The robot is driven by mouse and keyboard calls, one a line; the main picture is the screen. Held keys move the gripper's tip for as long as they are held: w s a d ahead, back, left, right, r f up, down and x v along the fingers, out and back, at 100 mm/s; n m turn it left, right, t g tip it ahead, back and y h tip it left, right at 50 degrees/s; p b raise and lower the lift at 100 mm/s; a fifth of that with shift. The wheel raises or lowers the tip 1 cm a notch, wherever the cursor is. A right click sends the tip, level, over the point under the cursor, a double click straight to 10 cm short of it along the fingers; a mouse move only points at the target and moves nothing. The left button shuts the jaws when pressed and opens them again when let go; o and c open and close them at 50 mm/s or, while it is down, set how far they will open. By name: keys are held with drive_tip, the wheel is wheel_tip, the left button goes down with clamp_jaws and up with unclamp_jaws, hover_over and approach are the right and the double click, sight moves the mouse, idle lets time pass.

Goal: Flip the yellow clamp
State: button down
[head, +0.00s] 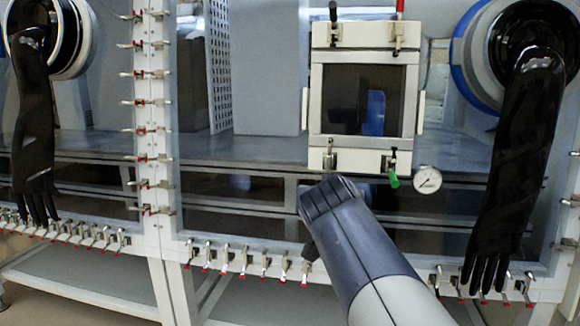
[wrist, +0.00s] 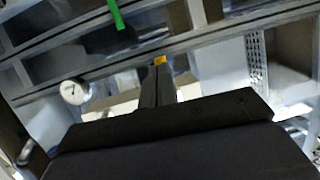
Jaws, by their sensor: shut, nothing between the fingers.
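A small yellow-orange patch (wrist: 160,60) shows at the tips of my gripper (wrist: 157,72) in the wrist view. It looks like the handle end of the yellow clamp, but most of it is hidden by the fingers. My gripper is shut, with its fingers together and nothing held. I cannot tell whether the fingertips touch the yellow patch. In the head view my arm covers the area below the hatch's lower left corner, and no yellow shows there. A metal clamp body (head: 329,158) is visible just above my arm.
The hatch (head: 362,98) has a green-handled clamp (head: 393,179) at lower right, also in the wrist view (wrist: 115,13). Red- and black-handled clamps are on top. A round gauge (head: 427,180) is to the right. Black gloves (head: 518,170) hang at both sides. Several red-tipped clamps line the frame.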

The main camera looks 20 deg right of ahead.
drive_tip(key=shift+r, duration=0.1)
idle(0.6)
drive_tip(key=shift+r+p, duration=0.55)
drive_tip(key=shift+r, duration=0.1)
